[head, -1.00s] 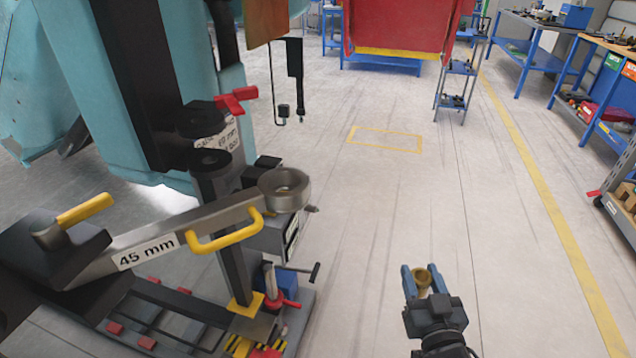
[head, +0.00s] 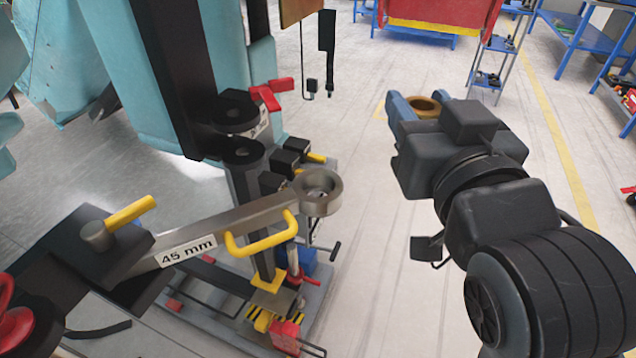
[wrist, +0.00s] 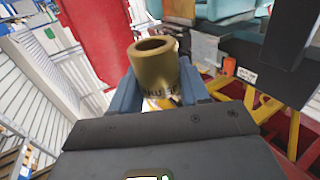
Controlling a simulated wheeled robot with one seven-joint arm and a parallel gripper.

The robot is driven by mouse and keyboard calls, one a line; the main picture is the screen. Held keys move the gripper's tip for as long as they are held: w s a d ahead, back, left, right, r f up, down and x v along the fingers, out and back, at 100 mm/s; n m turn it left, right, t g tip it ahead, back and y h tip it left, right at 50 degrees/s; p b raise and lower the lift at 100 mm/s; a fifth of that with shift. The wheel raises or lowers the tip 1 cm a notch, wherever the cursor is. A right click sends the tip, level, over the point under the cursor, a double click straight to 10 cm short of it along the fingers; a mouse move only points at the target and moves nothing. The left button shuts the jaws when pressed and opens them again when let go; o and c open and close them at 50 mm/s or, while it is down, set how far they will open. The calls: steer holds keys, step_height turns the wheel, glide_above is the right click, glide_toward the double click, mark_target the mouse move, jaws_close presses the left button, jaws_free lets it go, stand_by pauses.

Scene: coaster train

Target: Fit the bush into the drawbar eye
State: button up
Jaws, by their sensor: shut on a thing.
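The drawbar is a grey metal bar marked "45 mm" with a yellow handle. Its round drawbar eye (head: 319,190) stands at the bar's right end, with its hole facing up and looking empty. My gripper (head: 408,108) is right of the eye and farther up the picture, apart from it. It is shut on a brass-coloured bush (head: 424,105), which also shows upright between the blue fingers in the wrist view (wrist: 155,70). Lettering on the bush's side is partly hidden by my gripper.
A black post with a red lever (head: 270,93) rises behind the drawbar beside a teal machine body (head: 140,90). A yellow handle (head: 262,236) sticks out beside the bar. Blue benches (head: 577,45) stand far right. The floor (head: 370,250) right of the eye is clear.

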glide_above(318, 176)
steer(key=s, duration=0.2)
step_height(318, 176, down, 7)
steer(key=shift+s+r, duration=0.2)
steer(key=shift+f, duration=2.4)
jaws_close()
steer(key=o, duration=0.7)
jaws_free()
steer(key=o, duration=0.4)
steer(key=shift+r, duration=0.25)
steer(key=shift+s, duration=0.1)
steer(key=s+d+b, duration=0.1)
steer(key=s+b, duration=0.2)
steer(key=s, duration=0.8)
steer(key=shift+s+d, duration=0.3)
steer(key=shift+s, duration=0.05)
